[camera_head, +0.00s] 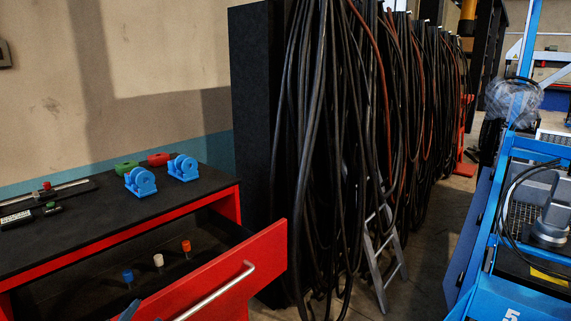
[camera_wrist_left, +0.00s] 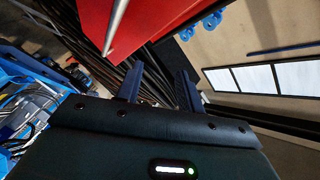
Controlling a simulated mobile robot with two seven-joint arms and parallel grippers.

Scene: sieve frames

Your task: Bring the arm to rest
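My left gripper (camera_wrist_left: 159,70) shows in the left wrist view with its two dark fingers apart and nothing between them. In that view the red drawer front (camera_wrist_left: 150,25) and its metal handle (camera_wrist_left: 117,22) are beyond the fingers, apart from them. In the head view only what looks like a blue-grey fingertip shows at the bottom edge, near the drawer front (camera_head: 225,278). The drawer is pulled open, its handle (camera_head: 218,293) free. My right gripper is in neither view.
The workbench (camera_head: 100,232) carries two blue clamps (camera_head: 140,181) (camera_head: 183,167), green (camera_head: 126,167) and red (camera_head: 159,158) parts, and a rail tool (camera_head: 45,196). Small knobs (camera_head: 158,260) stand in the drawer. Hanging cables (camera_head: 345,140) fill the middle; a blue cart (camera_head: 520,298) stands right.

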